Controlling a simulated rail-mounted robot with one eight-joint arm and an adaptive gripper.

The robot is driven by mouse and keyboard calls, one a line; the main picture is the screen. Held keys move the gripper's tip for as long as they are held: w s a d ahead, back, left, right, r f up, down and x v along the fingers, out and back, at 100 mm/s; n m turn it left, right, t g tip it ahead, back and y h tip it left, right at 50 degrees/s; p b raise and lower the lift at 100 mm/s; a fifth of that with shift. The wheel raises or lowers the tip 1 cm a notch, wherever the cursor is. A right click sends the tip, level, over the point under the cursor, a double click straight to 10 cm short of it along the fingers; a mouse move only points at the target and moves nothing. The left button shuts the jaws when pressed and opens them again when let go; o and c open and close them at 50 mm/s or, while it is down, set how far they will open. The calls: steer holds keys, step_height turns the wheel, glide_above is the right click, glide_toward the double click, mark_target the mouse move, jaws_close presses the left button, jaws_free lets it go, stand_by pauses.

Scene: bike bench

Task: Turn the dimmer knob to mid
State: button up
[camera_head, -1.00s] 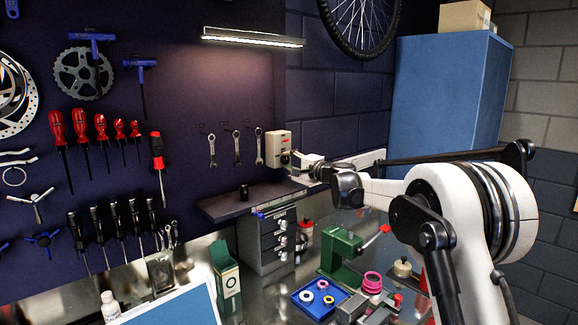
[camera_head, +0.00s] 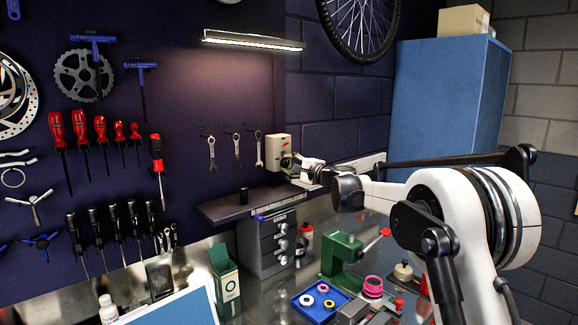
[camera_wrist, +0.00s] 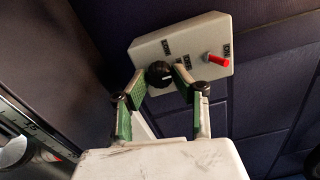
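The dimmer box (camera_head: 278,146) is a cream box on the wall right of the hanging wrenches; it also shows in the wrist view (camera_wrist: 190,42). Its round black dimmer knob (camera_wrist: 158,74) has a pale pointer mark toward the right. In the head view my gripper (camera_head: 291,165) is at the box, small and partly unclear.
Below are grey drawers (camera_head: 268,243), a green press (camera_head: 341,253) and a blue tray (camera_head: 318,306). A blue cabinet (camera_head: 447,105) stands at the right.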

steer(key=o, duration=0.3)
steer(key=shift+d, duration=0.1)
steer(key=v, duration=1.2)
steer(key=shift+r, duration=0.1)
steer(key=s+d+f+n+g+h, duration=0.1)
steer(key=s+d+n+g+h, duration=0.15)
steer(key=s, duration=1.05)
steer(key=s+d+f+n+g+h, duration=0.1)
steer(key=s+d+n+h, duration=0.25)
steer(key=s, duration=0.95)
steer(key=s+d+f+n+h, duration=0.1)
steer(key=s+d+f, duration=0.3)
steer(key=s, duration=0.5)
steer(key=s+d+f+n+g+h, duration=0.1)
steer(key=s+d+f+n+h, duration=0.1)
steer(key=s+d+f, duration=0.3)
steer(key=s+d+f+n+g+h, duration=0.1)
steer(key=s+d+f+h, duration=0.3)
steer(key=s, duration=1)
steer(key=shift+d+f+n+b, duration=0.2)
steer(key=shift+f, duration=0.3)
steer(key=shift+d+f+n+b, duration=0.2)
steer(key=shift+f, duration=0.35)
